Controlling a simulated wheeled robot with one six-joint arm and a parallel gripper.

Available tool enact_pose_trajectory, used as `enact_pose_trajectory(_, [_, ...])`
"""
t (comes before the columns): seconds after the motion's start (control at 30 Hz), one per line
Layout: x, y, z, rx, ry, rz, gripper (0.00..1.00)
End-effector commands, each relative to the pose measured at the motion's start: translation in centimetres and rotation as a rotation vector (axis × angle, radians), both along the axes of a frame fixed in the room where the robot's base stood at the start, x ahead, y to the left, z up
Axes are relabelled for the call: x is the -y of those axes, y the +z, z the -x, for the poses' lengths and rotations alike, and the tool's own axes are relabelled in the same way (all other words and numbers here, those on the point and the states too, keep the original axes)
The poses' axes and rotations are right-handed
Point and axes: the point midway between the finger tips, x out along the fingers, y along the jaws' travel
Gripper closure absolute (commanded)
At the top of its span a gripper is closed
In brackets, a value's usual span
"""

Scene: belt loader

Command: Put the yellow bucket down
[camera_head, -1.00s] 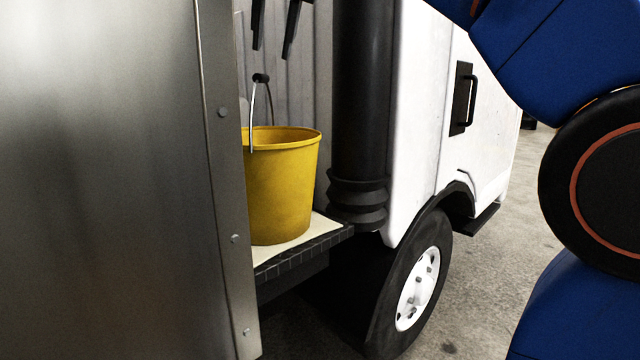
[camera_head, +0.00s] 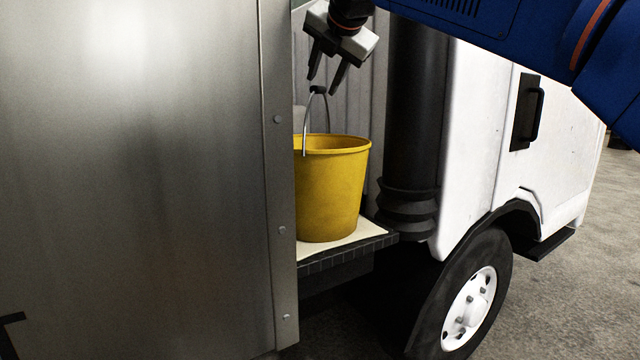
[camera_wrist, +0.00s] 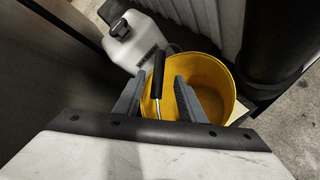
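The yellow bucket (camera_head: 335,190) stands upright on a cream-topped ledge (camera_head: 345,246) in the vehicle's side, partly hidden at left by a metal panel. Its wire handle (camera_head: 304,133) is raised, with a black grip (camera_head: 319,90) at the top. My gripper (camera_head: 325,84) is above the bucket with its two fingers apart and its tips close to the grip. In the wrist view, my gripper (camera_wrist: 158,80) is open, and the black grip (camera_wrist: 158,74) shows between the fingers, with the bucket (camera_wrist: 210,75) beyond. Nothing is clamped.
A large metal panel (camera_head: 140,180) fills the left. A white jug (camera_wrist: 135,42) stands beside the bucket. A thick black column (camera_head: 412,110) rises right of the bucket. The white vehicle body (camera_head: 470,140) and wheel (camera_head: 470,305) are further right.

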Motion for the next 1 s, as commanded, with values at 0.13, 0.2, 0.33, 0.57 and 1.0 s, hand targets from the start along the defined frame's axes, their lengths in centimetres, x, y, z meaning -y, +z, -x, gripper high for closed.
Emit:
enact_pose_trajectory(0.13, [-0.5,-1.3,-1.7,-0.002,-0.001,0.001,0.63])
enact_pose_trajectory(0.2, [-0.7,-1.7,-2.2,-0.001,-0.001,0.001,0.63])
enact_pose_trajectory(0.33, [-0.8,-2.0,-2.6,0.000,0.000,0.000,0.63])
enact_pose_trajectory(0.57, [-1.4,-3.1,-3.9,-0.002,-0.001,0.002,0.63])
enact_pose_trajectory(1.0, [-2.4,-5.0,-6.5,0.000,0.000,0.000,0.63])
